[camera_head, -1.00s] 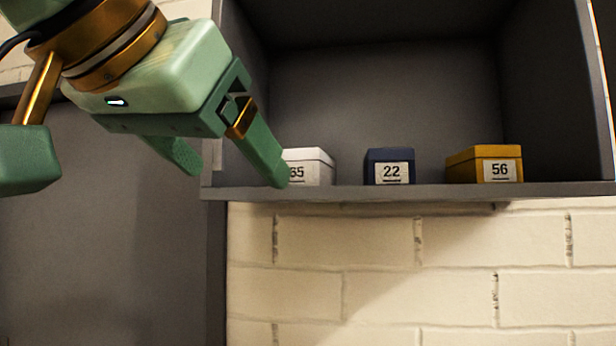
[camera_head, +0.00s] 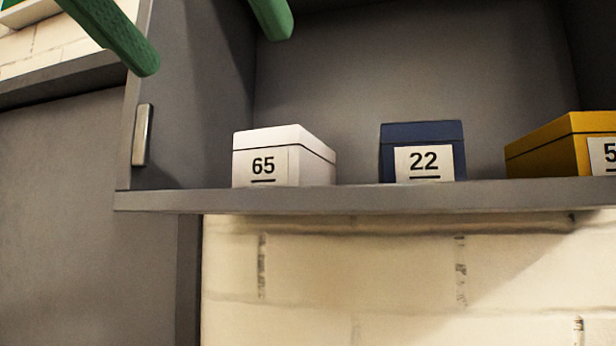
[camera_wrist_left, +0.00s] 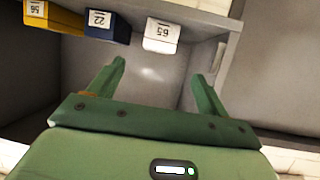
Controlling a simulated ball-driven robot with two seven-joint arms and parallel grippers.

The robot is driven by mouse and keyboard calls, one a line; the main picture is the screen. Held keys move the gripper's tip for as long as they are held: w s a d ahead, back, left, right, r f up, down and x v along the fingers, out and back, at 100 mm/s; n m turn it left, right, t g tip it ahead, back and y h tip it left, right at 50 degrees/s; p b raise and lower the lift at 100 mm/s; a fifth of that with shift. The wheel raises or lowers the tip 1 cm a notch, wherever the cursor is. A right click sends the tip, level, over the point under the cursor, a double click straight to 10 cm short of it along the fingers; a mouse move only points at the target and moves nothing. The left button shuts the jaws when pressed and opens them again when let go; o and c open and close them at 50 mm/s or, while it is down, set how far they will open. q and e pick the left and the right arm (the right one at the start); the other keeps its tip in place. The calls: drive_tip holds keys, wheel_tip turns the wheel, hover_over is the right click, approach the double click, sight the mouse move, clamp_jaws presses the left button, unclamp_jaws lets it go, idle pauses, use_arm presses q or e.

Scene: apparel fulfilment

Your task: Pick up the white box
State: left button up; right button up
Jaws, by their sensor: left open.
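The white box (camera_head: 284,156), labelled 65, sits upright at the left of the grey shelf. It also shows in the left wrist view (camera_wrist_left: 162,35), upside down and beyond the fingers. My left gripper (camera_head: 208,38) shows only its two green fingers at the top of the head view, above and to the left of the box. The left wrist view shows the same gripper (camera_wrist_left: 158,80) with its fingers wide apart and nothing between them. The gripper does not touch the box. My right gripper is in neither view.
A dark blue box (camera_head: 421,151) labelled 22 stands right of the white box with a gap between them. A yellow box (camera_head: 560,146) is further right, cut by the frame edge. The shelf's front lip (camera_head: 400,197) and left side wall (camera_head: 185,90) bound the space.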

sight(269, 131)
use_arm(q)
drive_tip(key=x, duration=0.6)
drive_tip(key=shift+w+d+f+p, duration=0.15)
drive_tip(key=shift+w+f+p, duration=0.1)
drive_tip(key=shift+w+p, duration=0.05)
drive_tip(key=x, duration=0.3)
drive_tip(key=shift+w+r, duration=0.1)
drive_tip(key=shift+w+d+f+p, duration=0.25)
drive_tip(key=shift+w+p, duration=0.1)
drive_tip(key=shift+w, duration=0.1)
drive_tip(key=p+x, duration=0.1)
drive_tip(key=x, duration=0.3)
drive_tip(key=shift+w+d, duration=0.2)
drive_tip(key=shift+w, duration=0.15)
drive_tip(key=shift+s+a, duration=0.1)
drive_tip(key=shift+s, duration=0.1)
drive_tip(key=shift+c, duration=1.2)
drive_tip(key=shift+s, duration=0.1)
drive_tip(key=c, duration=0.8)
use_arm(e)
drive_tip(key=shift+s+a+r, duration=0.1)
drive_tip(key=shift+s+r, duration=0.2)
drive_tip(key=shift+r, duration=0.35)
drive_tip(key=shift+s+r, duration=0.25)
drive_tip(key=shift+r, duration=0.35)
